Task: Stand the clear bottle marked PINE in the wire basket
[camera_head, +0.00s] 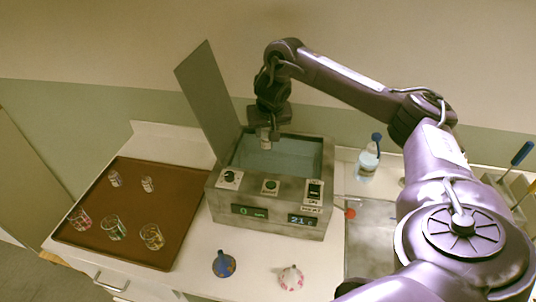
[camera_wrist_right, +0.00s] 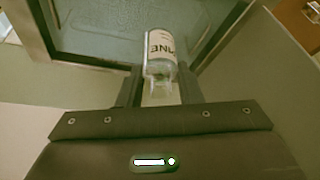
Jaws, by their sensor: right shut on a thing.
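My right gripper (camera_head: 267,131) is shut on a clear bottle (camera_head: 265,143) and holds it over the open bath (camera_head: 318,148) of the grey machine, near its back edge. In the right wrist view the bottle (camera_wrist_right: 161,48) sits between the two fingers of the gripper (camera_wrist_right: 160,84). Its white label is partly visible, with letters that read as the end of PINE. The bath shows pale blue-grey inside. I cannot make out a wire basket in either view. My left gripper is not in view.
The machine's lid (camera_head: 208,100) stands open at the left. A brown tray (camera_head: 95,205) holds several small glass vessels. A blue-capped bottle (camera_head: 367,163) stands right of the machine. A blue object (camera_head: 223,264) and a pink-spotted one (camera_head: 290,278) sit in front.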

